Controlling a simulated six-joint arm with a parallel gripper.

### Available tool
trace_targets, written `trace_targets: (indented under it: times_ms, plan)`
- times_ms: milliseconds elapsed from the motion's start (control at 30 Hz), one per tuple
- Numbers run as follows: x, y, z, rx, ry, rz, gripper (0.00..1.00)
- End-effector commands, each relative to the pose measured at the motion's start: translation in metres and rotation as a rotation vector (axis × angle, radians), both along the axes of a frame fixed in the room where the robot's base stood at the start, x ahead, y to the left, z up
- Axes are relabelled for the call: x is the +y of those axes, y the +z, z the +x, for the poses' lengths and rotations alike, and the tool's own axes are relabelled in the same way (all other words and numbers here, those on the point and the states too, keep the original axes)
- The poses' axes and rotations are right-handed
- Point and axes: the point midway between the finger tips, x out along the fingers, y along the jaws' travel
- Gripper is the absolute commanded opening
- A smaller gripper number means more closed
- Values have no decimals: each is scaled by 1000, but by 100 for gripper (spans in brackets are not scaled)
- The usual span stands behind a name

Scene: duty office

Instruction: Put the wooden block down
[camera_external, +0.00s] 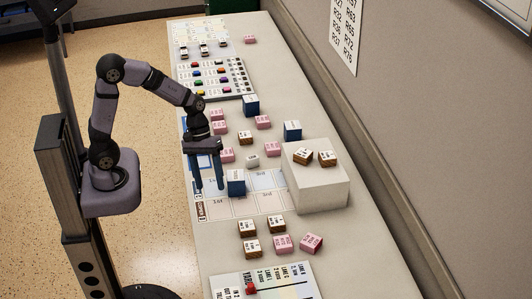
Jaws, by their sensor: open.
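My gripper (209,187) points down over the left part of the long table, its two blue fingers apart. I see nothing held between them. Several wood-coloured blocks with white labels are in view, and I cannot tell which one is meant. Two, a left one (302,156) and a right one (327,158), sit on top of a large white box (320,187). One (245,138) lies on the table beyond my gripper. A near group holds an upper left block (247,228), a lower left block (251,247) and a right block (276,223).
A blue block (236,182) stands just right of my gripper, on a marked grid. Pink blocks (273,149), a small white block (252,161) and other blue blocks (292,130) are scattered around. A panel (285,283) lies at the near end. The wall borders the table's right side.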

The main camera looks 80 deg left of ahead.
Motion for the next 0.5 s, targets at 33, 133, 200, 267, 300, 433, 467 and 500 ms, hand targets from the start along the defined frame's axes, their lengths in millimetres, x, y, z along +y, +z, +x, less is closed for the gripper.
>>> trace_targets:
  times_ms: [33,133,200,267,300,433,467,500]
  plan:
    - [2,-5,-25,-23,-155,80,57]
    - [14,-15,-61,-60,-434,211,57]
    - [22,-20,-79,-80,-597,281,57]
    - [29,-22,-90,-94,-710,326,57]
    - [32,-24,-96,-101,-771,349,57]
    - [39,-26,-105,-114,-894,395,57]
    - [40,-27,-106,-115,-907,400,57]
    - [40,-27,-107,-117,-919,403,57]
